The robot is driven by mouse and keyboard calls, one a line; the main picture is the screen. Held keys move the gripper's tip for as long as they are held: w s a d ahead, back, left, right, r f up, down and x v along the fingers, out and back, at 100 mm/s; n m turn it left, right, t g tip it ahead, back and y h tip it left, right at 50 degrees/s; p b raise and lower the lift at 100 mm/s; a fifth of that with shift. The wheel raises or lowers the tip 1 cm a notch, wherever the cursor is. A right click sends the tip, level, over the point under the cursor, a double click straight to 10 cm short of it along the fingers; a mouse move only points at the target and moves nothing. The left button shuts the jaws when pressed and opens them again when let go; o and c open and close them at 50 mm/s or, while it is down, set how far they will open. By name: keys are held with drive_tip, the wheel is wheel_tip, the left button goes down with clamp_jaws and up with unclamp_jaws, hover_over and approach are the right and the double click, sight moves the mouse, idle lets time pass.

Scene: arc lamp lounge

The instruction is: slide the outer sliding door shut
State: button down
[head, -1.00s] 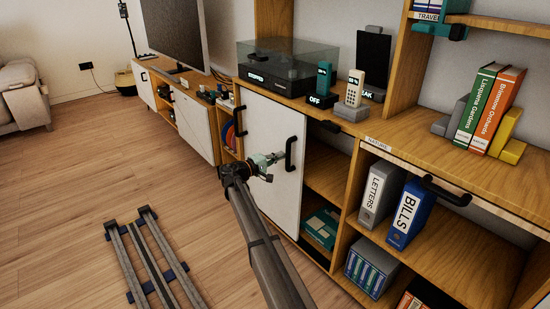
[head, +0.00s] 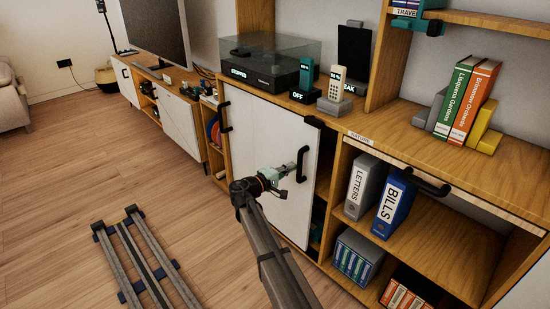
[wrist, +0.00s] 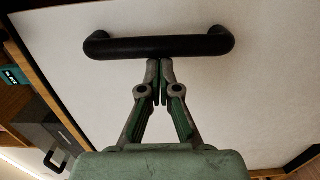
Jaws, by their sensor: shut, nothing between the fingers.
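The white outer sliding door (head: 272,130) stands in the low wooden cabinet, and a narrow dark gap (head: 325,160) shows at its right edge. Its black bar handle (head: 302,163) is near that edge and also spans the top of the wrist view (wrist: 160,47). My gripper (head: 287,171) is at the left side of this handle, fingers shut and empty. In the wrist view the fingertips (wrist: 160,63) meet the middle of the bar from below and seem to touch it; the bar is not between them.
Another black handle (head: 225,116) is at the left of the white front; I cannot tell which panel bears it. Right of the gap, open shelves hold a grey binder (head: 364,186) and a blue binder (head: 393,205). Metal rails (head: 145,262) lie on the floor.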

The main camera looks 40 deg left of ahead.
drive_tip(key=s+d, duration=0.1)
drive_tip(key=d, duration=0.7)
drive_tip(key=shift+s+d, duration=0.2)
drive_tip(key=shift+s, duration=0.1)
drive_tip(key=shift+f, duration=0.1)
